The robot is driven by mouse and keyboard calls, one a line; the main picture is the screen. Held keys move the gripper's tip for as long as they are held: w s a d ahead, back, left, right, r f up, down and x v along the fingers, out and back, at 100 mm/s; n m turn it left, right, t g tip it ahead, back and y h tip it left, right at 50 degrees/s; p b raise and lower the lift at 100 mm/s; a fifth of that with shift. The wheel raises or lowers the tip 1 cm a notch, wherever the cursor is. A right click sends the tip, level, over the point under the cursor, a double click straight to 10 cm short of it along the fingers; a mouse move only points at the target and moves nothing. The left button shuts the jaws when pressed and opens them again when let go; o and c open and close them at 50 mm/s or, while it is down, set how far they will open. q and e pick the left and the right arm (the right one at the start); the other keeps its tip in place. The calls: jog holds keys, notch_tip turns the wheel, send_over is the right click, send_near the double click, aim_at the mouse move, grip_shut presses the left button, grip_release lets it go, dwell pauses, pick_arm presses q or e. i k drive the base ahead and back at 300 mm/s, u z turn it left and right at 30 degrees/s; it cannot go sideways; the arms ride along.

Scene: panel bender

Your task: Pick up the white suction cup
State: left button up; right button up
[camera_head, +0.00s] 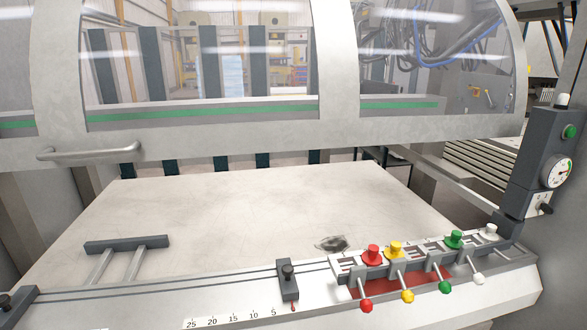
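The white suction cup (490,232) sits at the right end of a grey rack (345,265) on the front right of the machine. It is small in the view, and its lower part is hidden in the rack. In the same rack, a red cup (372,255), a yellow cup (395,250) and a green cup (454,239) stand to its left. Neither of my grippers is in view.
Levers with coloured knobs, such as the white knob (479,280), stick out in front of the rack. A control post (545,150) with a gauge rises to the right. The pale table (230,215) is mostly clear. A windowed guard (250,135) spans behind.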

aim_at(488, 235)
jog(key=z, duration=1.3)
jog(key=k, duration=0.4)
jog(key=z, duration=0.9)
jog(key=i, duration=0.95)
jog(key=z, duration=0.2)
